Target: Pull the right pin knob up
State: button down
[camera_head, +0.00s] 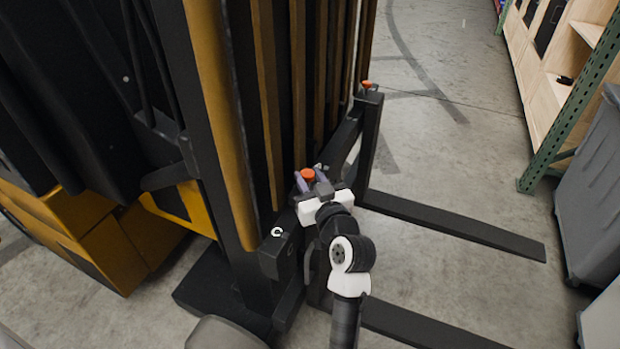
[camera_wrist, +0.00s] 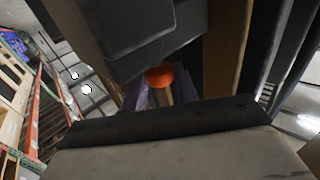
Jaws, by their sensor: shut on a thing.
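The nearer orange pin knob (camera_head: 308,174) sits at the top of the near fork's upright, beside the dark mast. My gripper (camera_head: 311,180) is at this knob, with its purple fingers on either side of it and shut on it. In the wrist view the orange knob (camera_wrist: 160,75) shows between the ends of my fingers (camera_wrist: 160,92). The pin below the knob is hidden, so I cannot tell how far up it stands. A second orange knob (camera_head: 367,84) stands on top of the far fork's upright, apart from my gripper.
The forklift's mast (camera_head: 222,120) rises close to the left of my gripper. The far fork (camera_head: 455,222) and the near fork (camera_head: 405,325) reach out low to the right. Grey bins (camera_head: 590,190) and a green-posted shelf (camera_head: 565,115) stand at the right. The floor between is clear.

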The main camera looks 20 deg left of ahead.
jog(key=shift+r+p, duration=0.7)
jog(key=shift+r, duration=0.7)
jog(key=c, duration=1.3)
grip_release()
jog(key=shift+c, duration=0.2)
jog(key=shift+s+d+f, duration=0.1)
jog(key=shift+f, duration=0.05)
